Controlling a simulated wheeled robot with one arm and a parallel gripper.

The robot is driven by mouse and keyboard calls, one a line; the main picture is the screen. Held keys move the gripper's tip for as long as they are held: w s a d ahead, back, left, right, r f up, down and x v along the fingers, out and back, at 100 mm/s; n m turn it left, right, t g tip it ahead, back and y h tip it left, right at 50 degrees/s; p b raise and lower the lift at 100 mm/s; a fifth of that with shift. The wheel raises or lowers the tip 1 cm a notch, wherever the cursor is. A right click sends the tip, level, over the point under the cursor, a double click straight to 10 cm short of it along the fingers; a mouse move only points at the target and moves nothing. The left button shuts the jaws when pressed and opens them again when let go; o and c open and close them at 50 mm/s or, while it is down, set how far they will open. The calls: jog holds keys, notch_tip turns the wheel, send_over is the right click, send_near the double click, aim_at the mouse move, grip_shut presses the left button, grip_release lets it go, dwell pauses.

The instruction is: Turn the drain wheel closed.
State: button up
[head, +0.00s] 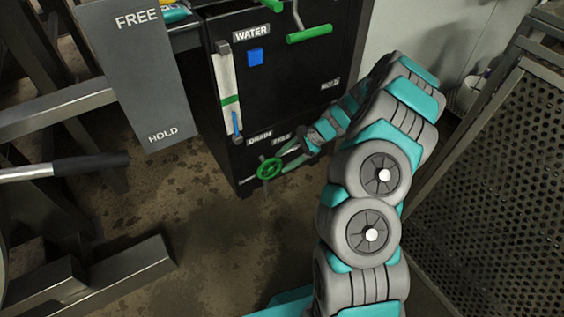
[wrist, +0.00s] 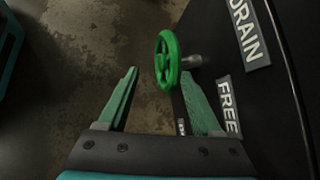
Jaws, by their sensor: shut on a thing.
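The drain wheel (head: 269,169) is a small green spoked handwheel low on the front of the black cabinet, below a DRAIN label (head: 259,138). In the wrist view the green wheel (wrist: 165,60) is seen nearly edge-on, on a short grey stem (wrist: 192,62). My gripper (head: 281,161) is at the wheel, coming from the right. The right fingertip overlaps the wheel's near edge; exact contact at the left fingertip is hard to see.
The black cabinet (head: 285,85) carries a WATER label, a level gauge (head: 229,95), a blue square and green handles (head: 309,34). A grey FREE/HOLD panel (head: 130,75) and metal frames stand left. A perforated metal panel (head: 500,180) stands right. Open floor (head: 220,250) lies before the cabinet.

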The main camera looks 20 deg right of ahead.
jog(key=shift+w+d+r+p, duration=0.2)
jog(key=shift+d+r+p, duration=0.15)
jog(key=shift+d+r, duration=0.25)
jog(key=shift+w+d+r+p, duration=0.2)
jog(key=shift+d+r+p, duration=0.2)
jog(key=shift+r, duration=0.3)
jog(key=shift+r, duration=0.1)
